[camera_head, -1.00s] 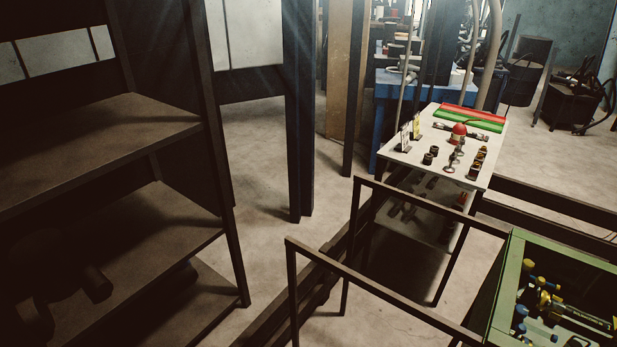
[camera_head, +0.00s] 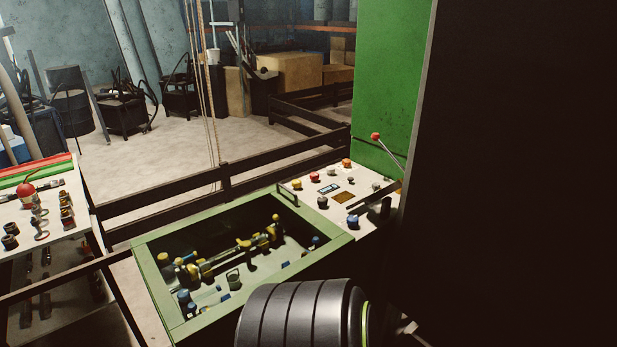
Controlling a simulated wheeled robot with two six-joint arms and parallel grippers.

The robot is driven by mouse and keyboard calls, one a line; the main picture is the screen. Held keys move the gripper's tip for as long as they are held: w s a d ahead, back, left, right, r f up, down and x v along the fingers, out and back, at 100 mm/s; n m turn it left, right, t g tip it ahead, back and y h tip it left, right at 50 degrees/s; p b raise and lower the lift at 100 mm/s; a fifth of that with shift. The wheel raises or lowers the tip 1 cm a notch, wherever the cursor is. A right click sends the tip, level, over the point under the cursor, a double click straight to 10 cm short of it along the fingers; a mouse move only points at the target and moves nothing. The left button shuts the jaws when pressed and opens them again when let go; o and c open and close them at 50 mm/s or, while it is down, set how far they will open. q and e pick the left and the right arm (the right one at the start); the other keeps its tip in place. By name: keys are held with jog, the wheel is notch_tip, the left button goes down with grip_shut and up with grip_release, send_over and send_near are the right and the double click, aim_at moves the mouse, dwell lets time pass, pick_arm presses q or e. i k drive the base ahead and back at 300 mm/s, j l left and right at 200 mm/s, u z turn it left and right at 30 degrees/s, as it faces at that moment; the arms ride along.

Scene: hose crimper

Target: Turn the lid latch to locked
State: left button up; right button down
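I cannot pick out a lid latch for certain. A green-rimmed box (camera_head: 150,273) sits low in the middle, its top open, with yellow, blue and dark fittings (camera_head: 235,254) inside. To its right is a light control panel (camera_head: 318,212) with several coloured knobs. A lever with a red knob (camera_head: 376,137) slants up by the green machine column (camera_head: 385,85). A dark ribbed cylinder with a green ring, apparently part of my arm, covers the box's near right corner. Neither gripper shows.
A very large dark surface (camera_head: 530,180) fills the right side. Dark rails (camera_head: 226,180) run behind the box. A white table (camera_head: 60,215) with a red-topped item and small parts stands at left. Open floor (camera_head: 160,150) lies beyond the rails.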

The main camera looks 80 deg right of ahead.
aim_at(321, 202)
jog(key=z, duration=3)
